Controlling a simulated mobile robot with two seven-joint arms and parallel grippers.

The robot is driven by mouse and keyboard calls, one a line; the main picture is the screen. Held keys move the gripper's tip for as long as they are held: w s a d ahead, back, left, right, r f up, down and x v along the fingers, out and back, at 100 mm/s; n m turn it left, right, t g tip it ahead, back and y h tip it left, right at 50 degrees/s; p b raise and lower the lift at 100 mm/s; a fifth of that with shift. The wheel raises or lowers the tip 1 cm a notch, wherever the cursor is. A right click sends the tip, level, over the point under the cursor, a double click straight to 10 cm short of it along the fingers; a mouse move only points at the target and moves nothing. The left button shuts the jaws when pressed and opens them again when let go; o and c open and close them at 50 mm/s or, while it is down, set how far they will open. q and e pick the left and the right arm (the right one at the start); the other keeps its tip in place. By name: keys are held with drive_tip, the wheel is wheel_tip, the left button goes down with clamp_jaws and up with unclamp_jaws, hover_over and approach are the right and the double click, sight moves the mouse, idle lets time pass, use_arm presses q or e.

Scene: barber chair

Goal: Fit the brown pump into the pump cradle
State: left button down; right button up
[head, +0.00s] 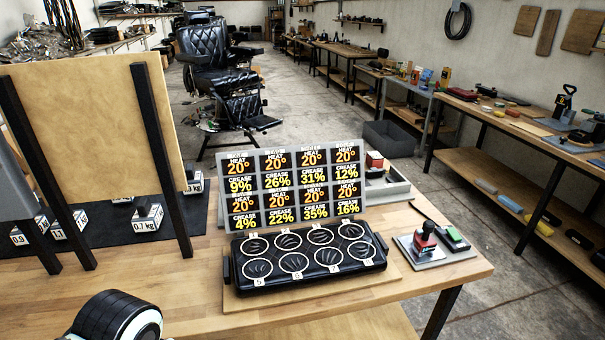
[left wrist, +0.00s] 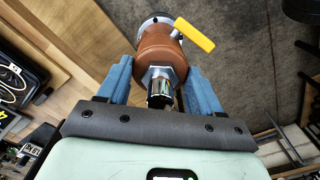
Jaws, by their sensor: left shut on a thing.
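The brown pump (left wrist: 162,50) shows in the left wrist view as a coppery cylinder with a yellow lever (left wrist: 194,34), a hex collar and a dark, shiny stub at its near end. My left gripper (left wrist: 161,72) has its blue fingers on either side of the pump and is shut on it. The pump and left fingers do not show in the head view. I cannot pick out the pump cradle in either view. My right gripper is not in view.
A black tray (head: 230,272) with round wells sits on the wooden bench (head: 450,268), before a heat-and-crease display (head: 291,187). A tan board (head: 85,130) stands at left. Stamps stand on a plate at right. A black barber chair (head: 222,65) stands beyond on open floor.

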use_arm(q)
drive_tip(key=shift+s+d, duration=0.1)
drive_tip(key=shift+s, duration=0.15)
drive_tip(key=shift+w+f+m+p, duration=0.2)
drive_tip(key=shift+w+f+m, duration=0.1)
drive_tip(key=shift+w, duration=0.4)
drive_tip(key=shift+w+f+m+p, duration=0.2)
drive_tip(key=shift+w+f+m, duration=0.1)
drive_tip(key=shift+w, duration=0.4)
drive_tip(key=w+d+f+m+p, duration=0.1)
drive_tip(key=w+f+m+p, duration=0.4)
drive_tip(key=w+f+m, duration=0.5)
drive_tip(key=w+f, duration=0.7)
drive_tip(key=f, duration=0.3)
drive_tip(key=shift+w+m, duration=0.3)
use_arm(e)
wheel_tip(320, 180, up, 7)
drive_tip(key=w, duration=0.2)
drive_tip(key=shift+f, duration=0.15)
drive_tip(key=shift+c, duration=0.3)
